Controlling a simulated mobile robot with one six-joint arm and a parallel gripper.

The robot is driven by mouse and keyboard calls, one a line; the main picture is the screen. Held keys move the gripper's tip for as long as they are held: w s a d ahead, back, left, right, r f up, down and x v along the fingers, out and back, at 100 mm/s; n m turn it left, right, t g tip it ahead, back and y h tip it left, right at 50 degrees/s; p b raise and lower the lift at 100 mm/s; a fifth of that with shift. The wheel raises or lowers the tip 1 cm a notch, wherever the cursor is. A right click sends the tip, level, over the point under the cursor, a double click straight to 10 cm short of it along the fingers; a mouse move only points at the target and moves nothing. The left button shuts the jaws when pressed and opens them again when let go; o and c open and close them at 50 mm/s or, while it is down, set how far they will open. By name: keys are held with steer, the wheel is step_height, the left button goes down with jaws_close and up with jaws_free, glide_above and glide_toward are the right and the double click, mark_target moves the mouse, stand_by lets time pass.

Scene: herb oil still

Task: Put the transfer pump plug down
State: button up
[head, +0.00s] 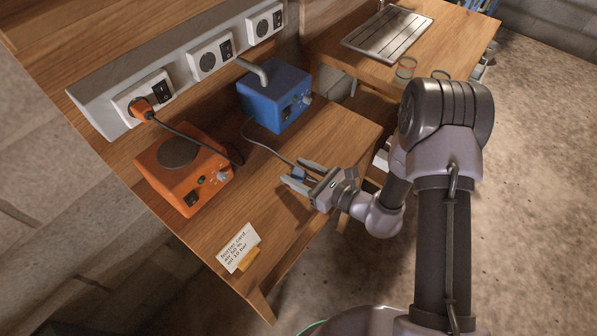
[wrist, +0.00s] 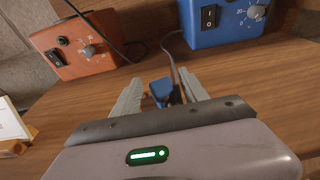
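The blue transfer pump plug (head: 299,174) is at the wooden bench, between the fingers of my gripper (head: 301,176). In the wrist view the plug (wrist: 163,92) sits between the two grey fingertips (wrist: 158,96), with a small gap showing beside it. The fingers look open and apart from the plug. The plug looks to be on or just above the bench top; I cannot tell which. Its dark cord runs back to the blue pump box (head: 276,97), which also shows in the wrist view (wrist: 222,22).
An orange box (head: 184,172) stands left of the pump, its orange plug (head: 140,107) in the left socket of the grey strip. The middle (head: 209,63) and right sockets (head: 264,24) are empty. Bench between card and gripper is clear.

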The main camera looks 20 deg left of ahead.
steer(key=shift+s+f, duration=0.35)
steer(key=shift+f, duration=0.15)
steer(key=shift+r+p, duration=0.3)
steer(key=shift+p, duration=0.1)
steer(key=w+r+p+v, duration=0.1)
steer(key=p+v, duration=0.3)
steer(key=v, duration=0.8)
steer(key=s+r+n+g+h, duration=0.2)
steer(key=s+r+n+g, duration=0.3)
steer(key=r, duration=0.4)
steer(key=s+r+n+g+h, duration=0.2)
steer(key=s+r+n, duration=0.3)
steer(key=r+n, duration=0.3)
steer(key=s+d+r+n+t+h, duration=0.4)
steer(key=d+r+h, duration=0.4)
steer(key=d+r, duration=0.2)
steer(key=d+n+t, duration=0.1)
steer(key=d+t, duration=0.1)
steer(key=shift+s+t+h+b, duration=0.25)
steer(key=shift+t+h+b, duration=0.05)
